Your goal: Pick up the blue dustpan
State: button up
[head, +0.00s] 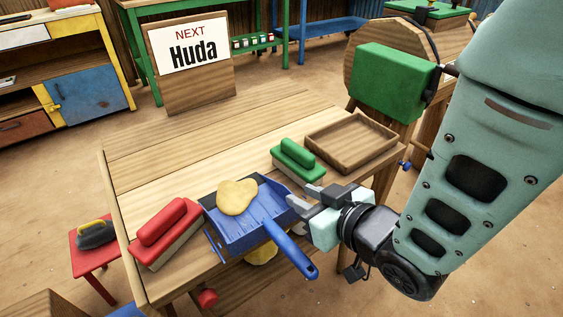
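The blue dustpan (257,241) lies on the wooden table near its front edge, with its handle (292,252) pointing toward the lower right and reaching past the edge. A flat yellow lump (237,196) lies in its pan. My gripper (301,195) is just right of the pan and above the handle in the picture, its fingers pointing left. A gap shows between the fingertips, and nothing is seen between them. I cannot tell whether a finger touches the pan's right side.
A red brush (165,232) lies left of the dustpan. A green brush (297,160) and a wooden tray (318,138) are behind my gripper. The back left of the wooden table (190,155) is clear. A "NEXT Huda" sign (192,60) stands behind it.

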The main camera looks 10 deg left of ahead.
aim_at(286, 187)
jog(key=shift+w+a+f+b, duration=0.4)
jog(key=shift+a+b, duration=0.1)
jog(key=shift+b, duration=0.8)
jog(key=x, duration=0.5)
jog(key=shift+a+r+b, duration=0.15)
jog(key=shift+a+b, duration=0.05)
jog(key=shift+b, duration=0.1)
grip_shut()
